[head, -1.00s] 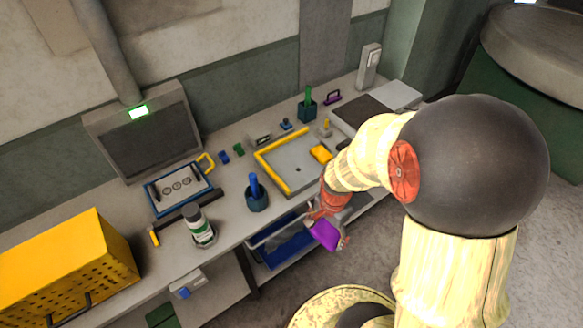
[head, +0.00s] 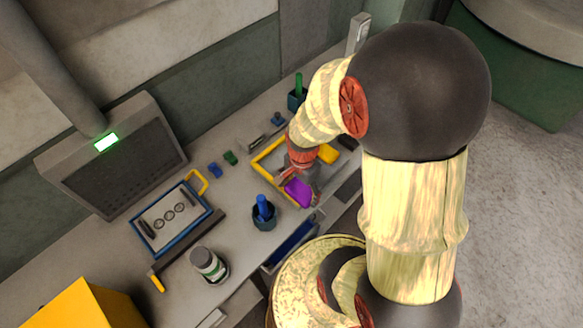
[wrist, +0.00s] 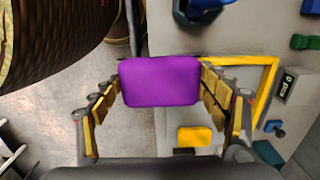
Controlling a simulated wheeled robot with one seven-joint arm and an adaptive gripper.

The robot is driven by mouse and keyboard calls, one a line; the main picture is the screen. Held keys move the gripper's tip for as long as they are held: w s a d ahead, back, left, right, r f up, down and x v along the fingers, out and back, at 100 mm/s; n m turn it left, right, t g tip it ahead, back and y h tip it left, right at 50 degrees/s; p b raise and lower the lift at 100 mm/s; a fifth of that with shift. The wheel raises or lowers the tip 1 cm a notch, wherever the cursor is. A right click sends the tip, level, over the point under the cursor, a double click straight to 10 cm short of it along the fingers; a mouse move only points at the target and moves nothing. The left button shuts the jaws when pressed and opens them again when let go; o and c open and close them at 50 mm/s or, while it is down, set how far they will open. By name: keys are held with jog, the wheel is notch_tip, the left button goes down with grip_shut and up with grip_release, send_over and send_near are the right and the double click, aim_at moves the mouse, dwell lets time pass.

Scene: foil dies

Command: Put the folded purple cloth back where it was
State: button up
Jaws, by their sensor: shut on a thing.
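The folded purple cloth (head: 298,192) is held in my gripper (head: 303,184) above the front part of the bench, near the yellow-edged square area. In the wrist view the purple cloth (wrist: 160,81) sits between the two fingers of my gripper (wrist: 162,88), which are shut on it from both sides. The cloth hides part of the surface below it. I cannot tell how high it is above the bench.
A yellow block (head: 328,153) lies inside the yellow-edged area (head: 262,165). A dark blue pot with a blue handle (head: 264,212) stands left of the cloth. A green-labelled bottle (head: 209,264) and a blue-framed tray (head: 150,238) are farther left. A blue bin (head: 290,245) sits below the bench edge.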

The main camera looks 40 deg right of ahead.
jog(key=w+d+f, duration=0.2)
jog(key=w+f, duration=0.1)
jog(key=w+d+f, duration=0.2)
jog(key=w+d, duration=0.1)
jog(key=w+d+f, duration=0.3)
jog(key=w, duration=0.1)
jog(key=shift+f+b, duration=0.3)
jog(key=shift+f, duration=0.05)
jog(key=shift+w+d+f, duration=0.3)
jog(key=shift+f, duration=1.8)
jog(key=shift+f, duration=0.15)
jog(key=o, duration=0.9)
jog(key=shift+o, duration=0.5)
